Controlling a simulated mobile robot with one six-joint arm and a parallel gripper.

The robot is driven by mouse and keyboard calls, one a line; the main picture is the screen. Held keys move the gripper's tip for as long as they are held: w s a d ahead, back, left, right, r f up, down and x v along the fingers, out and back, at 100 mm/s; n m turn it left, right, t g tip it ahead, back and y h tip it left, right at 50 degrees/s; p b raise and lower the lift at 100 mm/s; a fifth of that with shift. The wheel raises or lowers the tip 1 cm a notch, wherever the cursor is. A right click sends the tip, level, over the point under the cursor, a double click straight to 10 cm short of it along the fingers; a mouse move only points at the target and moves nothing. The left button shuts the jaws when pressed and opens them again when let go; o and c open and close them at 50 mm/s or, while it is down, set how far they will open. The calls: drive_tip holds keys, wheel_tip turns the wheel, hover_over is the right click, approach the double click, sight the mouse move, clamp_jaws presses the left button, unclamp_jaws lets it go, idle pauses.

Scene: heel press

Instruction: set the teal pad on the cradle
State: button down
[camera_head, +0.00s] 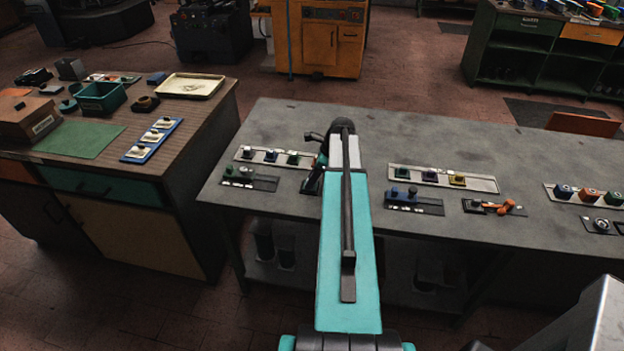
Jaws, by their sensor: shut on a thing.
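My arm reaches forward over the grey workbench (465,155). My gripper (312,184) is low over the bench, just right of the left pale strip (300,163). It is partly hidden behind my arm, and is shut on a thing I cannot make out. A dark green-teal block (292,158) sits on that strip, and another (402,172) on the middle pale strip (482,184). I cannot tell if either is the teal pad. Dark plates with small fittings lie in front of the strips, one at the left (266,183). Which thing is the cradle is not clear.
A blue-knobbed fixture (412,196) and an orange tool (498,206) lie right of my arm. A strip with several coloured blocks (588,196) is at the far right. A wooden-topped side bench (195,115) stands left. The bench's back half is mostly clear.

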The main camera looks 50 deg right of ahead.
drive_tip(key=shift+f, duration=0.15)
drive_tip(key=c, duration=1.4)
unclamp_jaws()
drive_tip(key=b+v, duration=0.3)
drive_tip(key=v, duration=1)
drive_tip(key=shift+r, duration=0.4)
drive_tip(key=shift+s+d, duration=0.1)
